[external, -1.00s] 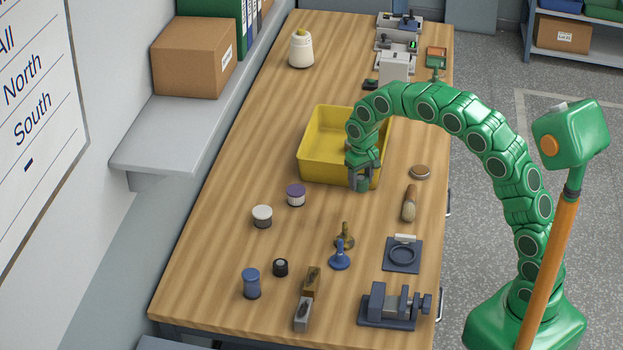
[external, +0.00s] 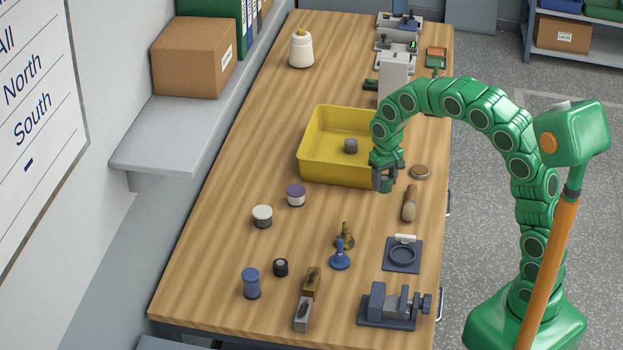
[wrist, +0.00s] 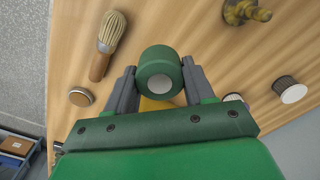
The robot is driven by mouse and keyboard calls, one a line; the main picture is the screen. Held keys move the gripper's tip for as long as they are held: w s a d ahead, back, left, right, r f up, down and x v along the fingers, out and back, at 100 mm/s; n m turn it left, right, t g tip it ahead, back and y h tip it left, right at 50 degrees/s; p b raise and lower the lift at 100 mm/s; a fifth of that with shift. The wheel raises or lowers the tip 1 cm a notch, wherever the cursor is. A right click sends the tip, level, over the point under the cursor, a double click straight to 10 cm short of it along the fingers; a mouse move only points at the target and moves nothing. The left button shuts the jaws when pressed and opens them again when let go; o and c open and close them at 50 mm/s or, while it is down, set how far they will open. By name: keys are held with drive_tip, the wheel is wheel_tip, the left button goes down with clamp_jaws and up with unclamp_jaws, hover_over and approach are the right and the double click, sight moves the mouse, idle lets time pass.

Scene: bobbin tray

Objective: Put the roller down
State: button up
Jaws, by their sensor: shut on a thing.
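The roller (wrist: 160,68) is a short green cylinder with a pale round end face, seen close up in the wrist view. My gripper (wrist: 158,76) is shut on it, one grey finger on each side. In the external view, the roller (external: 386,185) hangs below my gripper (external: 385,178) by the right front corner of the yellow tray (external: 315,174). I cannot tell how high it is above the bench.
A grey cylinder (external: 351,146) is in the tray. A round brown-topped tin (external: 420,171) and a brush (external: 409,204) lie close on the right. A dark square fixture (external: 402,255) and a blue stamp (external: 340,256) stand nearer the front. Bare wood lies left of the brush.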

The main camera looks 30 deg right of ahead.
drive_tip(key=w+d+m, duration=1)
drive_tip(key=w+m, duration=0.5)
drive_tip(key=m, duration=0.3)
drive_tip(key=shift+r, duration=0.35)
drive_tip(key=shift+m, duration=0.3)
drive_tip(key=shift+w+a+f, duration=0.1)
drive_tip(key=shift+w+f, duration=0.45)
drive_tip(key=shift+w, duration=0.75)
drive_tip(key=shift+w+a+f, duration=0.1)
drive_tip(key=shift+w+f, duration=0.5)
drive_tip(key=shift+w, duration=0.65)
drive_tip(key=shift+w+f, duration=0.55)
drive_tip(key=shift+w, duration=0.75)
drive_tip(key=shift+w+a+f, duration=0.2)
drive_tip(key=shift+w+f, duration=2.65)
drive_tip(key=shift+f, duration=0.1)
drive_tip(key=shift+w+f, duration=0.15)
drive_tip(key=shift+f, duration=0.1)
drive_tip(key=shift+f, duration=0.15)
drive_tip(key=shift+f, duration=1.4)
